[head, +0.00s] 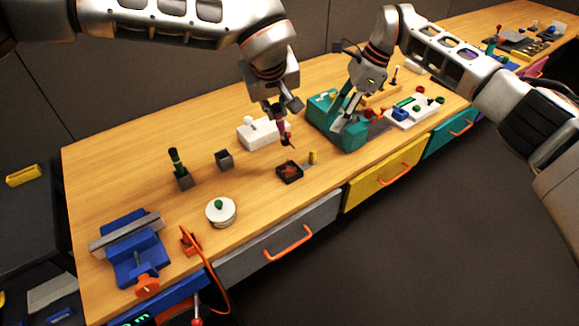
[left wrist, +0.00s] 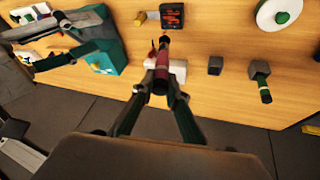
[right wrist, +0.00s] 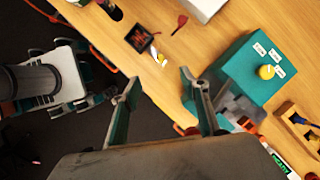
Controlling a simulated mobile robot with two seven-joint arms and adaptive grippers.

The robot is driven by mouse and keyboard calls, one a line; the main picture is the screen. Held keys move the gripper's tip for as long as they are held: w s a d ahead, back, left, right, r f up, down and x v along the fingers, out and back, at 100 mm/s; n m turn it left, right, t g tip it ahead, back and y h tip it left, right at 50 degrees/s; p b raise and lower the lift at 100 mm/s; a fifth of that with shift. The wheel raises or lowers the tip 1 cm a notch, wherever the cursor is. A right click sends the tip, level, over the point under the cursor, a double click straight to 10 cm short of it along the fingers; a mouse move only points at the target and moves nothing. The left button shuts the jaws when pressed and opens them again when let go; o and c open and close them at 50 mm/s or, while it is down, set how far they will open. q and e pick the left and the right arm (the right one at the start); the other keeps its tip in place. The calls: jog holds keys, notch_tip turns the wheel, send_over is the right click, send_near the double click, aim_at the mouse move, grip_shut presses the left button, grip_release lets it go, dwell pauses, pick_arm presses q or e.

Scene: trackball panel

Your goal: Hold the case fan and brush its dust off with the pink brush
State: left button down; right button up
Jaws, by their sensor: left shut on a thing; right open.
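The case fan (head: 289,172) is a small dark square with red inside, lying on the bench near its front edge. It also shows in the left wrist view (left wrist: 172,17) and the right wrist view (right wrist: 139,39). My left gripper (head: 281,118) is shut on the pink brush (left wrist: 161,68), whose dark tip points down, above the bench and apart from the fan. The brush tip appears as a dark red shape in the right wrist view (right wrist: 179,24). My right gripper (right wrist: 160,82) is open and empty, over the teal box's side, right of the fan in the head view.
A small yellow piece (head: 313,156) stands beside the fan. The teal box (right wrist: 262,50) with a yellow ball and a white block (head: 256,134) are close by. A dark cup (head: 223,160), white round item (head: 221,212) and blue vise (head: 137,258) are left. Bench between cup and fan is clear.

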pick_arm(q)
jog(key=shift+r+p, duration=1.1)
jog(key=shift+r, duration=0.2)
pick_arm(e)
jog(key=shift+v, duration=1.55)
pick_arm(q)
jog(key=shift+r+p, duration=0.85)
jog(key=shift+p, duration=0.15)
pick_arm(e)
jog(key=shift+r, duration=2)
